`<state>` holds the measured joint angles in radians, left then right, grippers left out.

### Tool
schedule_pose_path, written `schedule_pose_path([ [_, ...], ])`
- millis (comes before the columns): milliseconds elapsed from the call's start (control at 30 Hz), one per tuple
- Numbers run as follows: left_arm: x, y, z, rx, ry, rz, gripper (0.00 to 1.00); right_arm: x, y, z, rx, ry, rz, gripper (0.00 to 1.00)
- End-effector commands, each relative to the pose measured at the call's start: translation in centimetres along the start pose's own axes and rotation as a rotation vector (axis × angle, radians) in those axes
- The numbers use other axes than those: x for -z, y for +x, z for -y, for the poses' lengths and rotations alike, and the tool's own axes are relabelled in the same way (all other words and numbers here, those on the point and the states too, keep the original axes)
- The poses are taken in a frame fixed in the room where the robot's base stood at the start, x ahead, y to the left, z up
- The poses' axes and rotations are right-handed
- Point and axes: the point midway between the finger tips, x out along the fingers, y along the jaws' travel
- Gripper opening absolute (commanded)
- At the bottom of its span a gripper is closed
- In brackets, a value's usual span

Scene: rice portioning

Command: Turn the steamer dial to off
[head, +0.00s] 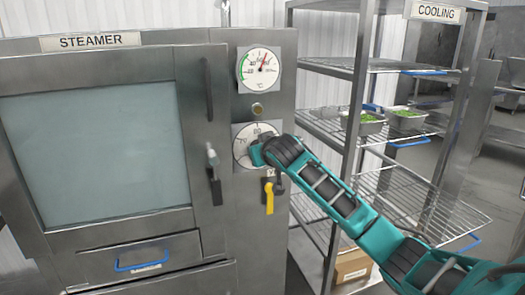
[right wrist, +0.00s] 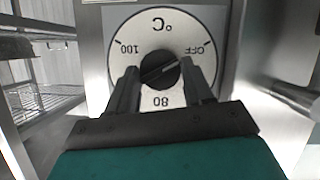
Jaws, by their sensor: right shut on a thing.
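The steamer dial (head: 240,146) is a white round plate on the steamer's right panel, below the temperature gauge. My right gripper (head: 258,154) covers its right part and hides the knob in the head view. In the right wrist view the dial face (right wrist: 160,26) appears upside down, with °C, 100, 80 and OFF readable. My right gripper (right wrist: 160,74) is shut on the black knob (right wrist: 158,70), one finger on each side. A pale line on the knob slants up toward the OFF side. My left gripper is not in view.
The steamer door (head: 95,150) is shut, with a vertical handle (head: 208,90) and a latch lever (head: 213,170) left of the dial. A yellow-handled valve (head: 269,197) sits just below my gripper.

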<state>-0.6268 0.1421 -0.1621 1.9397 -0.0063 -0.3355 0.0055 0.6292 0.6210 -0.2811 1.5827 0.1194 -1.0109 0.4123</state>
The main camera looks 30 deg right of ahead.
Motion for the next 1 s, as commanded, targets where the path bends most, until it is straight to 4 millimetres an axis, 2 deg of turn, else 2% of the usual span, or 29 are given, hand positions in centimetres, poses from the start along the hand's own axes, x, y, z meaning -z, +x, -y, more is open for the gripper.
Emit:
schedule_pose_path([
  [533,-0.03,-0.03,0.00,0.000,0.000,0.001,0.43,-0.10,0.03,0.02,-0.011,-0.028,0.002,0.21],
  [567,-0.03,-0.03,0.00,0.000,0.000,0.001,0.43,-0.10,0.03,0.02,-0.011,-0.028,0.002,0.52],
  [800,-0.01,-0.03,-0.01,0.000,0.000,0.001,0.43,-0.07,0.02,0.02,-0.010,-0.026,0.001,0.75],
  [1000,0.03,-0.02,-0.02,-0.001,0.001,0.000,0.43,-0.04,0.01,0.02,-0.010,-0.025,0.001,0.76],
])
